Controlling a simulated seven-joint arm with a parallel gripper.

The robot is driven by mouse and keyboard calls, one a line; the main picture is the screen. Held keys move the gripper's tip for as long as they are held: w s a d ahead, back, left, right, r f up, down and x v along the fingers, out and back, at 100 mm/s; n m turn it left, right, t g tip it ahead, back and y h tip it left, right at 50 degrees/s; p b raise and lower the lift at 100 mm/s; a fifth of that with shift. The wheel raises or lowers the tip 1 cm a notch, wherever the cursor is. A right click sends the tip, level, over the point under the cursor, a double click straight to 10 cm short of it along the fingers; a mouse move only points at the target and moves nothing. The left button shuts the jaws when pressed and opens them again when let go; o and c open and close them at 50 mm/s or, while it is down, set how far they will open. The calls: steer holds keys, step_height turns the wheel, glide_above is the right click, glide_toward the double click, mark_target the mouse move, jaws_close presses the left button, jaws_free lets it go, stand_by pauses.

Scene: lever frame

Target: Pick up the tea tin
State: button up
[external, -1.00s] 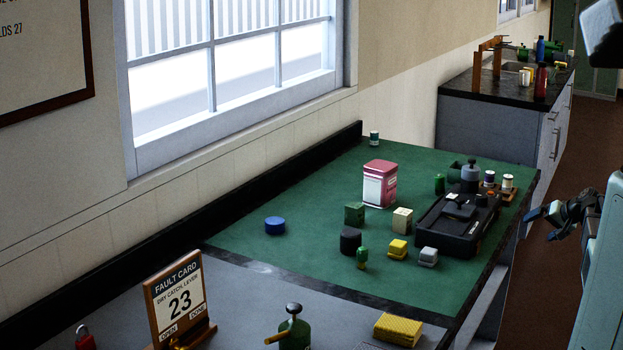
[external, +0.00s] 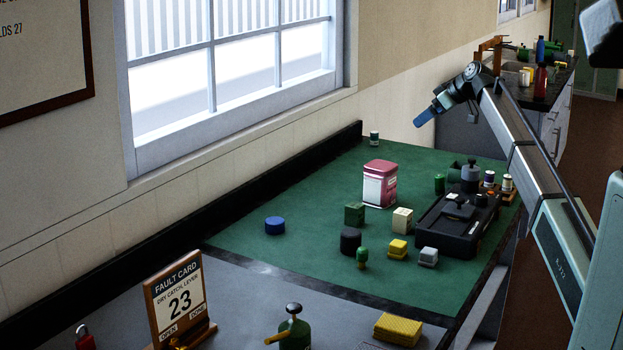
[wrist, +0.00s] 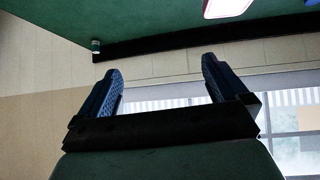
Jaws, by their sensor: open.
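The tea tin (external: 380,184) is a pink box with a white label and a rounded lid. It stands upright on the green mat toward the back of the bench. A pink-edged pale part of it (wrist: 226,7) shows at the top of the wrist view, cut off by the frame. My gripper (external: 424,118) is in the air above and to the right of the tin, apart from it. In the wrist view my gripper (wrist: 161,80) has its two blue fingers spread wide, with nothing between them.
A black tray (external: 455,232) with dark parts lies right of the tin. Small blocks, including a green cube (external: 354,213) and a cream cube (external: 402,220), stand in front of it. A blue disc (external: 274,225) lies left. The mat behind and left of the tin is mostly clear.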

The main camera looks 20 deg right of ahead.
mark_target(385, 166)
steer(key=s+a+f+g+h, duration=0.1)
steer(key=s+a+f+g, duration=0.1)
steer(key=a, duration=0.4)
steer(key=s+a+f+g+h, duration=0.2)
steer(key=s+a, duration=0.1)
steer(key=a, duration=0.3)
steer(key=x, duration=0.9)
steer(key=shift+w+d, duration=0.2)
steer(key=shift+a+x, duration=0.15)
steer(key=shift+x, duration=1.1)
steer(key=shift+a+x, duration=0.15)
steer(key=shift+x, duration=1.1)
steer(key=c, duration=0.9)
